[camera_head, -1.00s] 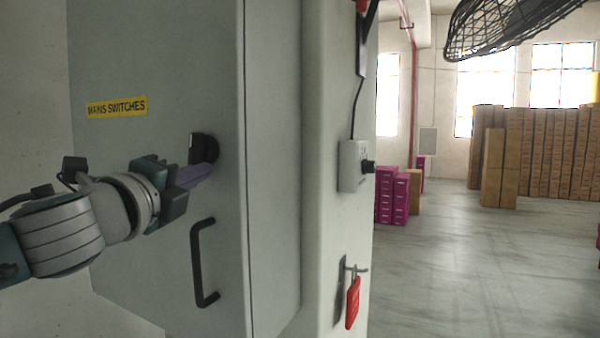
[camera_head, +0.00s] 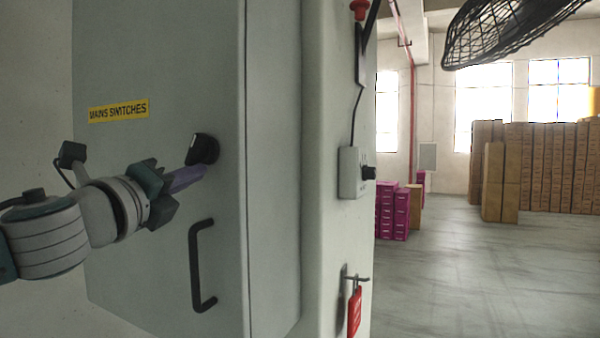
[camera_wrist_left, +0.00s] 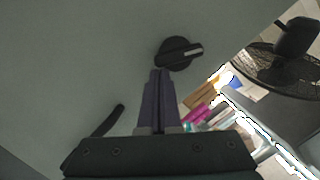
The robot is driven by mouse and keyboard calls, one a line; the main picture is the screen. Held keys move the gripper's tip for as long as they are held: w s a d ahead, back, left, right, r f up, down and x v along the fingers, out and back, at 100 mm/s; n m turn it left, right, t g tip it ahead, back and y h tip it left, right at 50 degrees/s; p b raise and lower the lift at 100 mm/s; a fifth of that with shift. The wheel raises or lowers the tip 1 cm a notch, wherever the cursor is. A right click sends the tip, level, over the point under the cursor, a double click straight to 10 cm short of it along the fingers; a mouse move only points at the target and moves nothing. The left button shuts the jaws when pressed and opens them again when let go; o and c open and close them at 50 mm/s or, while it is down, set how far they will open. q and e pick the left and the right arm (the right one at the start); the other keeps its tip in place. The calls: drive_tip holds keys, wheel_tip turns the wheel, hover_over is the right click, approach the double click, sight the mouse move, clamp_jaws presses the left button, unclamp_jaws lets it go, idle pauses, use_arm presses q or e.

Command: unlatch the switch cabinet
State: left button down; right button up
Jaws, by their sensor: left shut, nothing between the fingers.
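The grey switch cabinet (camera_head: 160,200) has a yellow "MAINS SWITCHES" label and its door looks shut. Its black latch knob (camera_head: 203,149) sits near the door's right edge, with its grip slanted in the head view. A black bar handle (camera_head: 197,265) is below it. My left gripper (camera_head: 202,171) has its purple fingers shut and empty, with the tips just below the knob. In the left wrist view the knob (camera_wrist_left: 179,53) is just beyond the fingertips (camera_wrist_left: 160,73), its bar lying nearly level; I cannot tell whether they touch. My right gripper is in neither view.
A pillar right of the cabinet carries a small control box (camera_head: 350,172) and a red tag (camera_head: 354,312) on a hook. A black fan cage (camera_head: 505,30) hangs at the upper right. Magenta boxes (camera_head: 392,212) and stacked brown cartons (camera_head: 540,165) stand farther back. Open floor lies between.

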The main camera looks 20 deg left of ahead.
use_arm(q)
drive_tip(key=shift+a+m+t+h+b, duration=0.2)
drive_tip(key=shift+a+m+b, duration=0.1)
drive_tip(key=shift+m+b, duration=0.55)
drive_tip(key=shift+a+m+t+h+b, duration=0.1)
drive_tip(key=shift+a+m+t+b, duration=0.3)
drive_tip(key=shift+m, duration=0.75)
drive_tip(key=shift+m+b, duration=0.45)
drive_tip(key=shift+m, duration=0.05)
drive_tip(key=shift+w+a+m+h+b, duration=0.1)
drive_tip(key=shift+a+m+h+b, duration=0.2)
drive_tip(key=shift+m+h+b, duration=0.7)
drive_tip(key=shift+a+r+m+b, duration=0.25)
drive_tip(key=shift+m+b, duration=0.1)
drive_tip(key=shift+m, duration=0.7)
drive_tip(key=shift+a+r+m+b, duration=0.1)
drive_tip(key=shift+a+m+b, duration=0.15)
drive_tip(key=shift+m, duration=0.8)
